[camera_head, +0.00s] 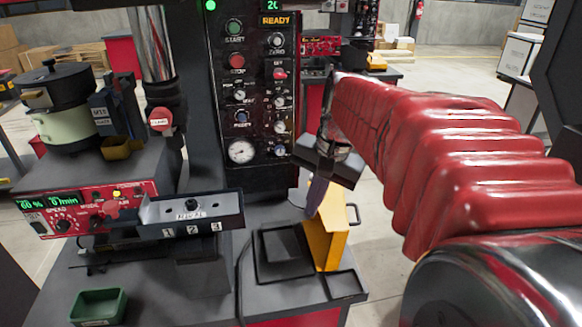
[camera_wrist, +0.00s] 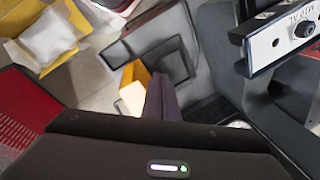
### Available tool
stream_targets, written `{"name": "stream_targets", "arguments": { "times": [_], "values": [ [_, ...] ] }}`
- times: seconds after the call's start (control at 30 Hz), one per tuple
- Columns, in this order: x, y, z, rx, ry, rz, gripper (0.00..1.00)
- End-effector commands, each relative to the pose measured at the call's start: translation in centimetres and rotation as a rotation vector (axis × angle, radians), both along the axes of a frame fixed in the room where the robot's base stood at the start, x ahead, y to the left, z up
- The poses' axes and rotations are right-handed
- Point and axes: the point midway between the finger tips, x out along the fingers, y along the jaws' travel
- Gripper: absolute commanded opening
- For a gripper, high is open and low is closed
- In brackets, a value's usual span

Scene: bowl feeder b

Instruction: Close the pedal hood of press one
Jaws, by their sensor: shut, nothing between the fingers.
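The yellow pedal hood (camera_head: 325,238) stands up on the right side of a black pedal frame (camera_head: 284,250) on the press's grey base, so it looks open. It also shows in the wrist view as a yellow piece (camera_wrist: 136,73), partly hidden by my fingers. My gripper (camera_head: 313,208) is shut and empty, pointing down at the upper left edge of the hood. In the wrist view its dark fingers (camera_wrist: 160,80) lie right beside the hood. I cannot tell whether they touch it.
The black control panel (camera_head: 252,90) stands behind the pedal. A grey bracket (camera_head: 190,214) marked 1, 2, 3 juts out at the left, with a green tray (camera_head: 98,307) below it. A yellow bin (camera_wrist: 45,40) with a white bag shows in the wrist view. Open floor lies right of the base.

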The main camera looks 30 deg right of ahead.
Motion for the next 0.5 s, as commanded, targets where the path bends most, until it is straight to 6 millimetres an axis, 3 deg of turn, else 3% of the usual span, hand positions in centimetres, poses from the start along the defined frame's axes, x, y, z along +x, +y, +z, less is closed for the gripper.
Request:
{"name": "stream_targets", "arguments": {
  "times": [0.2, 0.5],
  "values": [
    [1.7, -5.9, -0.6, 0.116, 0.074, -0.244, 0.0],
    [2.3, -14.6, -2.3, 0.282, 0.167, -0.567, 0.0]
  ]
}}
